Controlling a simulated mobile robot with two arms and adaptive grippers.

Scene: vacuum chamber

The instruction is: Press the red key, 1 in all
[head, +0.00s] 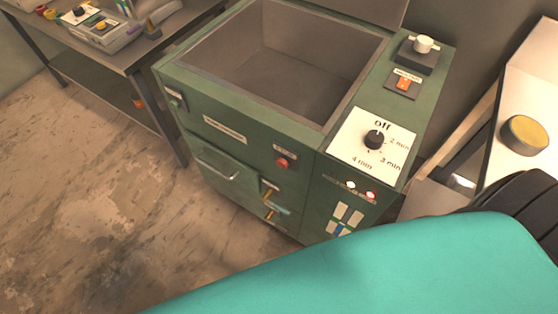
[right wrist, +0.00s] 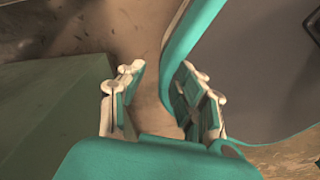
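A green vacuum chamber cabinet (head: 233,137) stands in the middle of the head view with its top open. A small round red key (head: 283,163) sits on its front under a white label. No gripper is near either control in the head view. My right gripper (right wrist: 155,98) shows only in the right wrist view, its two fingers apart with nothing between them. My left gripper is in neither view.
A dial (head: 375,140) on a white plate points near "off". Small lights (head: 370,194) and a blue-handled valve (head: 275,208) are on the front. A workbench (head: 130,58) with several devices stands at left. A large teal part of mine covers the bottom right. Floor (head: 85,200) at left is clear.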

